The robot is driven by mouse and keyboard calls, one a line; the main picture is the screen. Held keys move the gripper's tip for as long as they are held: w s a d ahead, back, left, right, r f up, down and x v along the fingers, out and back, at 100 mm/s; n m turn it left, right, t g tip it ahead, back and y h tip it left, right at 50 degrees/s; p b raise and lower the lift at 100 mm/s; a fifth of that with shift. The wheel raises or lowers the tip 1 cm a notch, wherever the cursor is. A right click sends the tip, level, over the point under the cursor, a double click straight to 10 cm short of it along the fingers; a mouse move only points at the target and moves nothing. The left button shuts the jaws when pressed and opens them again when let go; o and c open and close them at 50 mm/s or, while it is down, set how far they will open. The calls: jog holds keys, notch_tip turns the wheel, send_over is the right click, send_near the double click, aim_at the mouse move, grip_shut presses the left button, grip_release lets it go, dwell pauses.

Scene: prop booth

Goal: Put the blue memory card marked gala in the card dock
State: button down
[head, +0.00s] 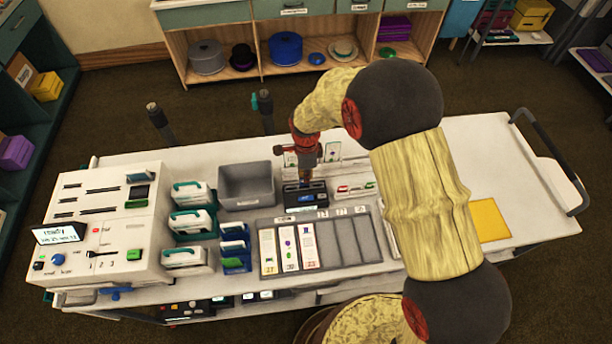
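My gripper (306,177) points down over a small black device with a lit blue display (304,198), which looks like the card dock. Its fingers are small and partly hidden by the wrist, so I cannot tell whether they are open or shut, or hold anything. A dark piece shows between the fingers and the device; I cannot tell whether it is a card. No marking reading gala is legible, so I cannot pick out the blue memory card.
A grey bin (246,185) stands left of the device. White-and-green handled pieces (189,222) stand beside a white console (106,222) with slots. A grey card rack (320,245) lies in front. A yellow mat (489,220) and bare cart top are at right.

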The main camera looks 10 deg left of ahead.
jog(key=shift+f+b, duration=0.6)
jog(key=shift+f, duration=0.5)
jog(key=shift+f, duration=0.1)
jog(key=c, duration=2.5)
grip_release()
jog(key=o, duration=0.5)
jog(key=shift+o, duration=0.2)
notch_tip(320, 180, up, 12)
